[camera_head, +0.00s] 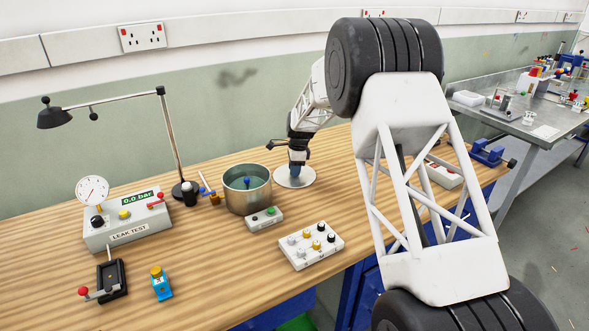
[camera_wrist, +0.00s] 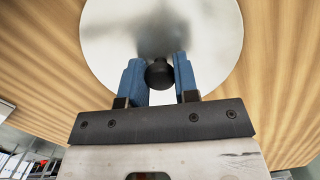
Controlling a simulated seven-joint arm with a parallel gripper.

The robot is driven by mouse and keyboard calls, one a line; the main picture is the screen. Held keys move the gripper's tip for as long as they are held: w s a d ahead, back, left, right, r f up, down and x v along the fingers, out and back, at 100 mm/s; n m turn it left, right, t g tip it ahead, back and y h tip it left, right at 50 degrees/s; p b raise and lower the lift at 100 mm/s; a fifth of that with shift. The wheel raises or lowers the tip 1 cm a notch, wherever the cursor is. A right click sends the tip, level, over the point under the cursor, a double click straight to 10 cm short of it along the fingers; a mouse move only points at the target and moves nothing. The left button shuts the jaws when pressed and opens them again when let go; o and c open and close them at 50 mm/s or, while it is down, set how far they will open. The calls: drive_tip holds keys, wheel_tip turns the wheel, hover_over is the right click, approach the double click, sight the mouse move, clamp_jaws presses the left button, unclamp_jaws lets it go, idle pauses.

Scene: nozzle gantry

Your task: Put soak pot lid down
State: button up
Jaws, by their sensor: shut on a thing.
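The soak pot lid (camera_wrist: 210,30) is a round, shiny metal disc with a dark round knob (camera_wrist: 159,75). In the wrist view my gripper (camera_wrist: 158,72) has its blue fingers on either side of the knob, shut on it. In the head view the lid (camera_head: 294,182) lies flat at or just above the wooden bench, right of the pot; I cannot tell if it touches. My gripper (camera_head: 295,166) is above its middle and hides the knob. The soak pot (camera_head: 247,197) is an open metal cylinder with liquid and a blue-topped item (camera_head: 246,182) inside.
A small box with a green button (camera_head: 265,219) stands in front of the pot. A white tray of knobbed parts (camera_head: 311,245) is nearer. The leak tester (camera_head: 127,222) and lamp (camera_head: 168,130) are left. My arm hides part of the right bench.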

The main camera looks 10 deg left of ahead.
drive_tip(key=shift+f, duration=0.1)
idle(0.3)
drive_tip(key=o, duration=1)
drive_tip(key=shift+c, duration=0.2)
wheel_tip(320, 180, up, 12)
drive_tip(key=d, duration=0.1)
drive_tip(key=shift+w+d, duration=0.15)
drive_tip(key=shift+w, duration=0.15)
drive_tip(key=shift+d, duration=0.1)
idle(0.4)
